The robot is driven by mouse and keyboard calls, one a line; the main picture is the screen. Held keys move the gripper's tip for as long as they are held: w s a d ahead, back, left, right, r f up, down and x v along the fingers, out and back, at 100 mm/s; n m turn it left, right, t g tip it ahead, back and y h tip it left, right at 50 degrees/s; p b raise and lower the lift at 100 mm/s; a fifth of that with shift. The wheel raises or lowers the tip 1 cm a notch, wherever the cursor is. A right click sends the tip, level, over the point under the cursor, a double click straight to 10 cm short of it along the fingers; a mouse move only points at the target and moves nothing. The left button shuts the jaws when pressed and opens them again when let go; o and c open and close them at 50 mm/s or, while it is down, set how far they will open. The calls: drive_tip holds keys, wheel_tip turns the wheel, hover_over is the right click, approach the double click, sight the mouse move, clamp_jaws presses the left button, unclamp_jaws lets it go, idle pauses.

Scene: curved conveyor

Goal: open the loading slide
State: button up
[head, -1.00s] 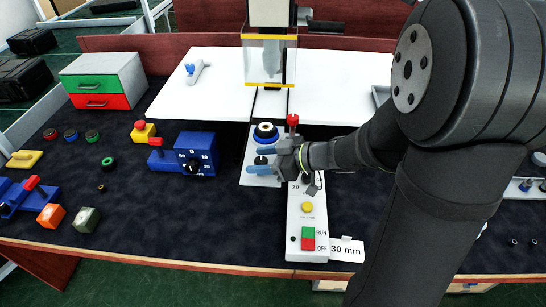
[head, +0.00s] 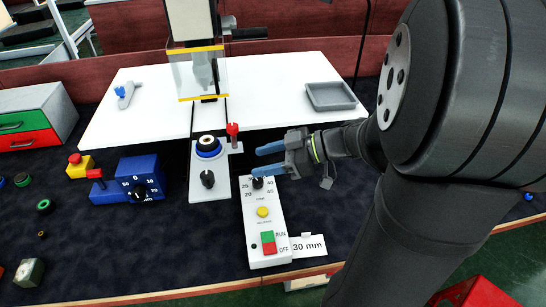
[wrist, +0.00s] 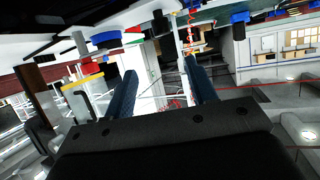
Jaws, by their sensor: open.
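A pale plate (head: 222,187) lies in front of the white table. It carries a blue and black round fixture (head: 208,147), a black knob (head: 208,180) and an upright red-topped handle (head: 232,130). It looks like the loading slide, though no label shows this. My gripper (head: 260,160) is just right of the plate, above the upper end of the control box. Its two blue fingers point left and are apart, with nothing between them. The wrist view also shows the fingers spread (wrist: 165,85). No contact with the red handle is visible.
The white control box (head: 261,225) has a dial, yellow button and green-red switch. A 30 mm card (head: 308,246) lies beside it. A press with a clear guard (head: 200,75) stands behind. A blue dial box (head: 130,180) is left; a grey tray (head: 331,96) is back right.

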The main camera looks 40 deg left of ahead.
sight(211, 173)
drive_tip(key=shift+v, duration=0.9)
drive_tip(key=x, duration=1.7)
drive_tip(key=shift+s+a+f, duration=0.1)
drive_tip(key=shift+a+f, duration=0.05)
drive_tip(key=v, duration=1.6)
drive_tip(key=shift+r, duration=0.2)
